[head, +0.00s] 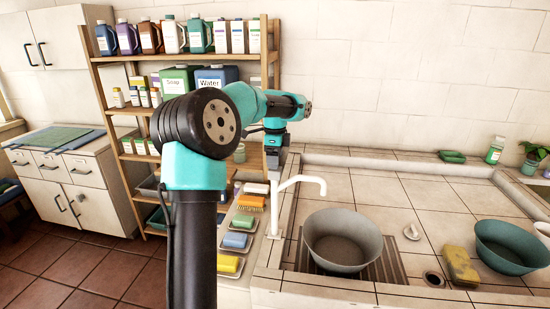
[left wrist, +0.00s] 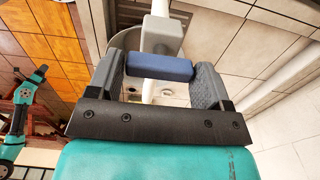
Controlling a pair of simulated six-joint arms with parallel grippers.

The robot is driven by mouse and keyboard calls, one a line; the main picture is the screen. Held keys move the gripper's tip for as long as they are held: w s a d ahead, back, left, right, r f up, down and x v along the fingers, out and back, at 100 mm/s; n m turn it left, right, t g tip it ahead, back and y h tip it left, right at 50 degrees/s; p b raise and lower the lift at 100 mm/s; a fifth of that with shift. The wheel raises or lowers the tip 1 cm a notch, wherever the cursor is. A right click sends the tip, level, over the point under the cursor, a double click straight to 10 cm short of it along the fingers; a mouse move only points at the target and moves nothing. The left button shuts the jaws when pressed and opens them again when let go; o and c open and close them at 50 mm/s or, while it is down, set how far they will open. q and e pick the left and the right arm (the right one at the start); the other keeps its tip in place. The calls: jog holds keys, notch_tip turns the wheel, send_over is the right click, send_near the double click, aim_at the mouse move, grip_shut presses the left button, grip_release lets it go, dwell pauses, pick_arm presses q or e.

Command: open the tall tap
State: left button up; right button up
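The white tall tap (head: 275,208) stands at the left of the basin counter, its spout (head: 312,182) pointing right. My left gripper (head: 277,152) is directly above the tap's column in the head view and hides its top. In the left wrist view, the left gripper's two grey fingers (left wrist: 160,82) are wide apart, one at each end of a blue bar (left wrist: 160,67). A grey block (left wrist: 152,38) sits just beyond the bar, with white parts around it. The bar looks like the tap's handle. Whether the fingers press on it cannot be told. No right gripper shows.
A grey bowl (head: 343,241) stands below the spout. A teal bowl (head: 510,245) and a yellow sponge (head: 461,266) are to the right. Soap dishes (head: 230,263) line the counter's left side. A wooden shelf (head: 98,75) with bottles stands behind my left arm.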

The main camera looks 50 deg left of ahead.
pick_arm(q)
jog(key=c, duration=0.5)
jog(key=shift+n, duration=0.3)
jog(key=n, duration=0.6)
jog(key=shift+n, duration=0.3)
jog(key=n, duration=1)
jog(key=shift+n, duration=0.4)
jog(key=o, duration=0.9)
